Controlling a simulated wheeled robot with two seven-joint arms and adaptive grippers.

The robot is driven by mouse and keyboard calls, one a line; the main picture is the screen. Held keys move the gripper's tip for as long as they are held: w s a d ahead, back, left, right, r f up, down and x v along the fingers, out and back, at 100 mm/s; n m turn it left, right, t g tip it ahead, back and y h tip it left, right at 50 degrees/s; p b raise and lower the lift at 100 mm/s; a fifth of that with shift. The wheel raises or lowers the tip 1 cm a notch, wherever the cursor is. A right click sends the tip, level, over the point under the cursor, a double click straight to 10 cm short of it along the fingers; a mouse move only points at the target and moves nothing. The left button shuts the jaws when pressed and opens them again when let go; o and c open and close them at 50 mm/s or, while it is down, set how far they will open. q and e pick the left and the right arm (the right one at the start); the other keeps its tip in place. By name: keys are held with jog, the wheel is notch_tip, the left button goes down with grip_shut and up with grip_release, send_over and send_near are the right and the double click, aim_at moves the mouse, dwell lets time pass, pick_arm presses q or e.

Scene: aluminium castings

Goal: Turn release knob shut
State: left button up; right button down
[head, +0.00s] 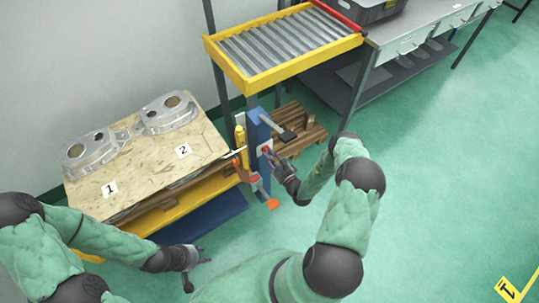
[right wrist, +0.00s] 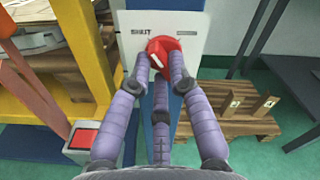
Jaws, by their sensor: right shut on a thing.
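The red release knob (right wrist: 168,48) is on a white plate (right wrist: 190,30) fixed to a blue post (head: 257,130). A white mark shows on the knob's lower left. Dark lettering on the plate's left side looks like "SHUT"; another label on the right is too blurred to read. My right gripper (right wrist: 160,75) is shut on the knob, with fingers on both sides of it. In the head view my right gripper (head: 272,156) reaches the post from the right. My left gripper (head: 198,265) is open and empty, low in front of the table.
Two aluminium castings (head: 90,153) lie on a wooden board (head: 140,180) with number cards 1 and 2. A yellow-framed roller conveyor (head: 240,75) stands above the post. A wooden pallet (right wrist: 235,115) lies behind it. A grey bench stands at upper right.

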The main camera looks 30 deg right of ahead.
jog(key=shift+f+n, duration=0.1)
jog(key=shift+n, duration=1)
jog(key=c, duration=1.1)
grip_release()
jog(key=shift+c, duration=0.2)
jog(key=shift+s, duration=0.1)
jog(key=s+d, duration=0.1)
jog(key=s, duration=1)
jog(key=shift+s, duration=0.4)
jog(key=shift+a, duration=0.1)
